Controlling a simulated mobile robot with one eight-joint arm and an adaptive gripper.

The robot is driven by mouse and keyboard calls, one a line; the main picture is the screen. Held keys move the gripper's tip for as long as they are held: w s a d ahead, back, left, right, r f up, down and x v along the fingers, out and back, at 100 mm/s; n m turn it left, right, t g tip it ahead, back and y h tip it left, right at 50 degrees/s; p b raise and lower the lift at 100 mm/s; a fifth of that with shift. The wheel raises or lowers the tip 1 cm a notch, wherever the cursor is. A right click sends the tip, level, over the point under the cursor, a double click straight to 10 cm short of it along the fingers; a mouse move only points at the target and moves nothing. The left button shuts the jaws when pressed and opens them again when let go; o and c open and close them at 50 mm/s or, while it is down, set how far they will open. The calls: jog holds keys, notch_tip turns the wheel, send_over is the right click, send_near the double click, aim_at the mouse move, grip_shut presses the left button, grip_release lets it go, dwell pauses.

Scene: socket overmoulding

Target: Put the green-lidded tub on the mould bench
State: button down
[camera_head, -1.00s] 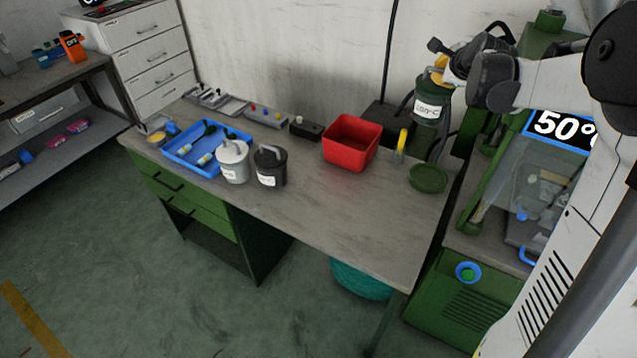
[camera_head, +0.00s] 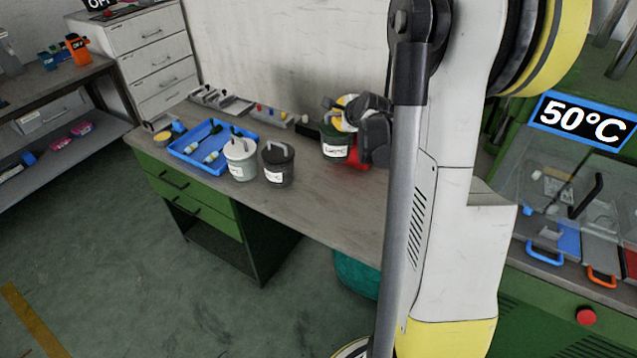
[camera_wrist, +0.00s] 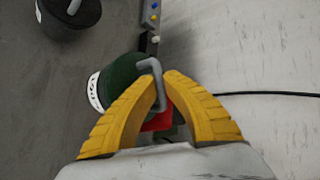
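The green-lidded tub (camera_head: 333,134), dark green with a white label, hangs roughly upright from my gripper (camera_head: 347,112) over the back of the grey worktop (camera_head: 310,205), in front of the red bin. In the wrist view the tub (camera_wrist: 124,72) shows from above. Its grey bent handle stands between my gripper's yellow fingers (camera_wrist: 162,80), which close on it. The gap under the tub cannot be judged. A green bench (camera_head: 540,290) with a 50°C sign (camera_head: 583,122) stands at the right, partly hidden by my arm.
A white-lidded tub (camera_head: 240,160) and a dark tub (camera_head: 278,162) stand left of the held tub. The red bin (camera_head: 358,160) is mostly hidden. The worktop's front middle looks clear; my arm hides its right end.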

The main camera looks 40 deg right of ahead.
aim_at(337, 131)
notch_tip(337, 131, down, 6)
jog(key=shift+a+r+b, duration=0.15)
jog(key=shift+r+b, duration=0.05)
jog(key=shift+b, duration=0.95)
notch_tip(337, 131, down, 5)
jog(key=shift+w+r+b, duration=0.1)
jog(key=shift+b, duration=0.85)
jog(key=shift+r, duration=0.1)
